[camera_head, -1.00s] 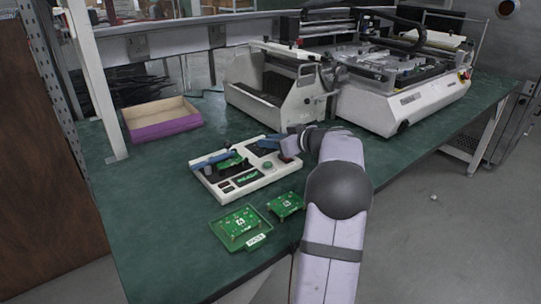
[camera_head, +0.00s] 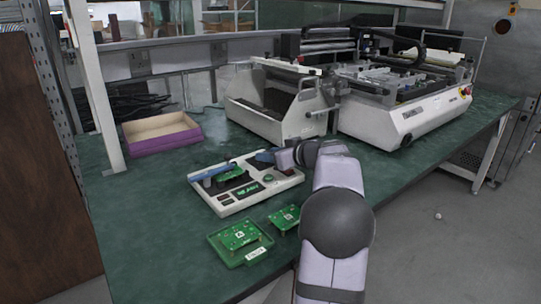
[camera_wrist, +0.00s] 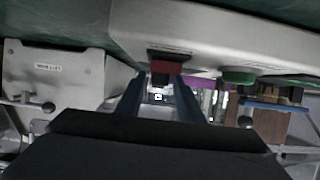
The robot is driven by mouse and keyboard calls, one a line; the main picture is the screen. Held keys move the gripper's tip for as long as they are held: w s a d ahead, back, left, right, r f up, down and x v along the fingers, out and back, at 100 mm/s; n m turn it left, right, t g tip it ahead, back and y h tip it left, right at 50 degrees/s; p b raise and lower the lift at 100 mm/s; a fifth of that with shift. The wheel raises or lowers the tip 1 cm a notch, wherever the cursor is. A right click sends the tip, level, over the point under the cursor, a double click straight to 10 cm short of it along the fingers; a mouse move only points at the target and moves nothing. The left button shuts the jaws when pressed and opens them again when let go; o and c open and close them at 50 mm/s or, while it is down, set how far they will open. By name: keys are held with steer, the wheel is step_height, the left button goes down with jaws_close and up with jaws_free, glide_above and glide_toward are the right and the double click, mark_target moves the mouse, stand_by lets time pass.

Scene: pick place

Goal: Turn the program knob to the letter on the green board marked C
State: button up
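A white programming fixture (camera_head: 225,205) lies on the bench, with a green board (camera_head: 229,173) in it under a blue clamp bar (camera_head: 213,171). A small round green knob (camera_head: 268,178) appears on its panel beside a lit green display (camera_head: 248,190). Another green board (camera_head: 240,236) sits in a green tray (camera_head: 262,251); one more (camera_head: 285,217) lies beside it. Their letters are too small to read surely. My gripper (camera_head: 262,157) is over the fixture's far right part. In the wrist view its fingers (camera_wrist: 158,97) are apart, with a red-and-black part (camera_wrist: 165,68) beyond; contact is unclear.
A purple-sided open box (camera_head: 160,140) stands at the back left. Two large white machines (camera_head: 275,110) (camera_head: 405,110) stand behind the fixture. Bare green bench top lies to the left of the fixture.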

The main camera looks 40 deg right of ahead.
stand_by(0.3)
steer(key=shift+v, duration=3.7)
steer(key=shift+w+a+b, duration=0.1)
steer(key=shift+b, duration=0.2)
